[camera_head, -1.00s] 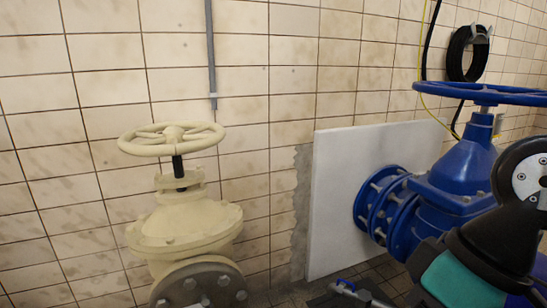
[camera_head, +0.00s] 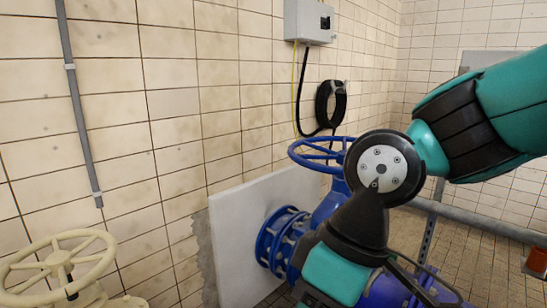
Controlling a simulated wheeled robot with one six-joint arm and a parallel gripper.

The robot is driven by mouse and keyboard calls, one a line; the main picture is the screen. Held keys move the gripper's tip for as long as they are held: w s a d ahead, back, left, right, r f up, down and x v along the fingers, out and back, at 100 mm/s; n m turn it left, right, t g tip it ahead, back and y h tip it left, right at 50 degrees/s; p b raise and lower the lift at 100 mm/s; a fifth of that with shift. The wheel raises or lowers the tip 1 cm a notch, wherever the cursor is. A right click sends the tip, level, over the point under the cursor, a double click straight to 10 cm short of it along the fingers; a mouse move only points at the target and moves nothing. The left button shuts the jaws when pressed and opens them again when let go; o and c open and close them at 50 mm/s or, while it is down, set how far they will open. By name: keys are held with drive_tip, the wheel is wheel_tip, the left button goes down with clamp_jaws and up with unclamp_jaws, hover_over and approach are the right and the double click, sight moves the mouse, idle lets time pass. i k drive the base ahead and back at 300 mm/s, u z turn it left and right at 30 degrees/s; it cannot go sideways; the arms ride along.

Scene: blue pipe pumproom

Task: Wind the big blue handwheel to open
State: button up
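The big blue handwheel (camera_head: 312,152) lies flat on top of the blue valve (camera_head: 330,203), right of the middle. Its right part is hidden behind my arm. The valve's flange (camera_head: 275,240) meets a pale panel on the wall. My arm, teal and black, crosses the right half in front of the valve. My gripper cannot be made out in this view, so its distance from the wheel cannot be told.
A cream handwheel (camera_head: 62,262) on another valve stands at the lower left. The white panel (camera_head: 232,240) leans at the wall. A coiled black cable (camera_head: 331,104) hangs below a grey box (camera_head: 309,22). A grey rail (camera_head: 480,222) runs at the right.

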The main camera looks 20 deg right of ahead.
sight(301, 160)
drive_tip(key=z, duration=0.85)
drive_tip(key=k, duration=0.6)
drive_tip(key=u, duration=0.6)
drive_tip(key=i, duration=1.2)
drive_tip(key=z, duration=0.1)
